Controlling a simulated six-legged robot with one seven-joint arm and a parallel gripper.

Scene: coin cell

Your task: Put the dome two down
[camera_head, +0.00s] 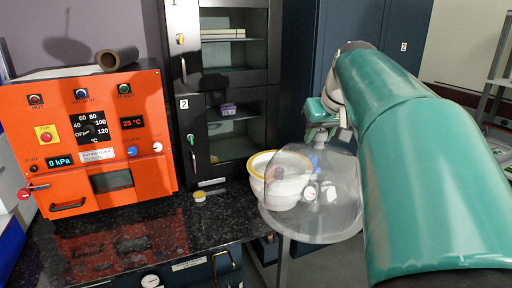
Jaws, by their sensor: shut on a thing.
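The clear, see-through dome (338,212) is in the right half of the head view, with its wide rim at the bottom. My gripper (318,133) is above it at the dome's top and appears shut on the dome's knob. The fingertips are small and partly hidden, so the grasp itself is hard to see. The dome overlaps a white bowl with a yellow rim (262,165), a round gauge and a blue-topped item. I cannot tell whether the dome's rim touches a surface.
An orange oven (85,140) stands at left on the black speckled bench (150,240), with a brown tube (118,58) on top. Dark glass-fronted cabinets (228,110) stand behind. A small yellow-and-white item (199,196) lies on the bench. The bench front is mostly clear.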

